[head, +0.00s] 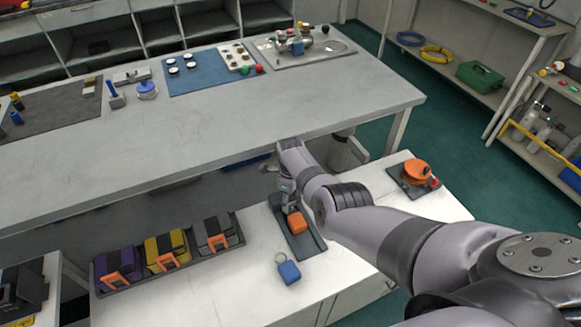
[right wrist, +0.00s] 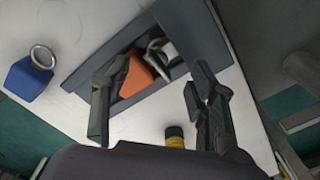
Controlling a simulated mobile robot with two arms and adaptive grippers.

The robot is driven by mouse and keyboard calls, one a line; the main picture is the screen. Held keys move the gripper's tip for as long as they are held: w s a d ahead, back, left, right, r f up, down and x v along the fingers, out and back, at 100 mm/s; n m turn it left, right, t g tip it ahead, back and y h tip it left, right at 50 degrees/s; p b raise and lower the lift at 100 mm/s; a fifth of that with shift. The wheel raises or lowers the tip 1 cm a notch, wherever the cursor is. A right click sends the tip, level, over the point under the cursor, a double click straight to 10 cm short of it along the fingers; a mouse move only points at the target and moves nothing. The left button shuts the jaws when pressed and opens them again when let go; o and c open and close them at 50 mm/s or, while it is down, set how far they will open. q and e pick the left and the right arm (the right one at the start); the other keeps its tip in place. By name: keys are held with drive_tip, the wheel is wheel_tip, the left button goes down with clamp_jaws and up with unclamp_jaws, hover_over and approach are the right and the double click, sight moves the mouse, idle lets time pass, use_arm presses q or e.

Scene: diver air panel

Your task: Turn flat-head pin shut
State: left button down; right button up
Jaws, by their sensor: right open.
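I cannot pick out a flat-head pin for certain. My right gripper (head: 287,200) is open over a dark tray (head: 303,245) on the low white counter. An orange block (head: 297,222) lies in that tray. In the right wrist view the block (right wrist: 138,76) shows between and beyond the open fingers of the gripper (right wrist: 160,75), with a silver curved piece (right wrist: 160,47) beside it. I cannot tell whether the fingers touch either. A yellow and black cylinder (right wrist: 175,138) shows low between the fingers. My left gripper is not in view.
A blue block with a ring (head: 289,272) lies on the counter near the tray. A rack (head: 130,284) with purple, yellow and grey cases stands left. An orange round item (head: 416,172) is at right. The long grey bench (head: 220,125) runs behind.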

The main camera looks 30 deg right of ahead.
sight(291, 203)
drive_tip(key=n, duration=0.6)
drive_tip(key=shift+n, duration=0.3)
drive_tip(key=n, duration=0.3)
drive_tip(key=shift+n, duration=0.4)
drive_tip(key=n, duration=0.3)
drive_tip(key=shift+n, duration=0.4)
drive_tip(key=n, duration=1.2)
drive_tip(key=shift+n, duration=0.4)
drive_tip(key=n, duration=0.6)
drive_tip(key=n+b, duration=0.1)
drive_tip(key=n, duration=0.5)
drive_tip(key=shift+n, duration=0.4)
drive_tip(key=n+b, duration=0.1)
drive_tip(key=n, duration=0.5)
drive_tip(key=shift+f, duration=0.1)
drive_tip(key=n+b, duration=0.1)
drive_tip(key=n, duration=0.5)
drive_tip(key=shift+n+b, duration=0.35)
drive_tip(key=shift+n, duration=0.05)
wheel_tip(291, 203, up, 15)
drive_tip(key=p, duration=0.2)
drive_tip(key=shift+s+f, duration=0.1)
